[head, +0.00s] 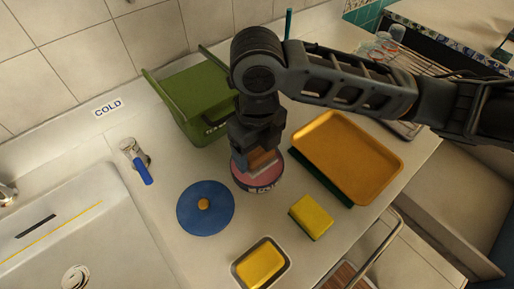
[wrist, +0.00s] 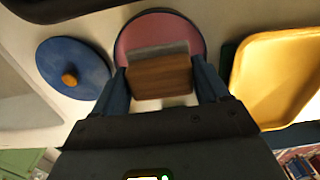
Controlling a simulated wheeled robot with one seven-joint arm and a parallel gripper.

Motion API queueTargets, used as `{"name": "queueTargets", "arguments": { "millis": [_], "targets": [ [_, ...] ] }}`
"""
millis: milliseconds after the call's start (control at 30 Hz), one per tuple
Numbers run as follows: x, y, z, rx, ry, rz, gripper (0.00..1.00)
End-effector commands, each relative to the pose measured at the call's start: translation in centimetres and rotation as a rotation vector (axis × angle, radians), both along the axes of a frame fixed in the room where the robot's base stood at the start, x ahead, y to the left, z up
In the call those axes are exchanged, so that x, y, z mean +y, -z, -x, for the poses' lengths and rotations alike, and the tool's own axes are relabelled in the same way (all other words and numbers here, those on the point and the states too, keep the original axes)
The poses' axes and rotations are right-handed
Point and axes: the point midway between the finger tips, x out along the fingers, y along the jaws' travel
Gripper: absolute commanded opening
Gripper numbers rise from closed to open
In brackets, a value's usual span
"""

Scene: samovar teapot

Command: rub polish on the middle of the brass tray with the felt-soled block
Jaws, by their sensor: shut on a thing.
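My gripper (head: 258,150) is shut on the felt-soled block (wrist: 160,77), a brown wooden block with a grey sole. The sole points down at a round open tin of pink polish (head: 256,182); in the wrist view the polish (wrist: 135,40) shows around the block. I cannot tell whether the sole touches the polish. The brass tray (head: 345,155), yellow-orange with a raised rim, lies to the right of the tin on something dark green. Its middle is bare. Its left part shows at the right of the wrist view (wrist: 280,75).
A blue lid with a knob (head: 205,208) lies left of the tin. A yellow sponge (head: 312,217) and a dish with a yellow block (head: 260,264) are in front. A green bin (head: 195,105) stands behind. A blue-handled tap (head: 138,163) and sink (head: 80,240) are left.

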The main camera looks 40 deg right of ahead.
Motion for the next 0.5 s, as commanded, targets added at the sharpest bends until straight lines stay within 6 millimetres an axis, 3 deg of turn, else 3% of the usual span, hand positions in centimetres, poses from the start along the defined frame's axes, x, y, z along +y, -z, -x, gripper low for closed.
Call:
{"name": "queueTargets", "arguments": {
  "millis": [500],
  "targets": [
    [0.00,0.42,-0.01,0.000,0.000,0.000,0.50]
  ]
}}
